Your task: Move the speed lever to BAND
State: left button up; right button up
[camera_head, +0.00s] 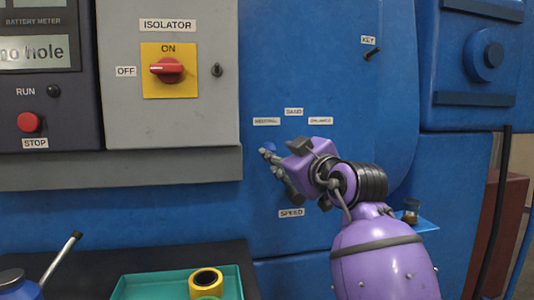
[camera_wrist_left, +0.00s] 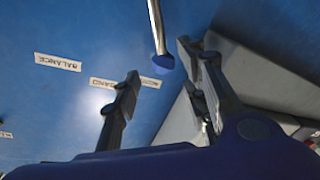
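The speed lever is a metal rod with a blue tip (camera_head: 268,148). Its tip lies below the NEUTRAL label (camera_head: 266,121), left of the BAND label (camera_head: 293,112); the BALANCE label (camera_head: 320,120) is on the right. My left gripper (camera_head: 284,151) is open at the lever and hides most of its rod and pivot. In the left wrist view, the lever rod (camera_wrist_left: 157,30) enters from the top, and its tip appears between the spread fingers of my left gripper (camera_wrist_left: 158,60). No firm contact shows. My right gripper is in neither view.
The SPEED label (camera_head: 291,212) is below the gripper. A grey isolator box (camera_head: 120,120) with a red switch juts out on the left. A green tray (camera_head: 150,285) with a yellow ring (camera_head: 206,276) sits at lower left.

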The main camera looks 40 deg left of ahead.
aim_at(274, 150)
pick_arm(q)
jog(key=x, duration=0.7)
jog(key=shift+w+a+r+p, duration=0.1)
jog(key=shift+a+p, duration=0.05)
jog(key=shift+p, duration=0.25)
grip_shut()
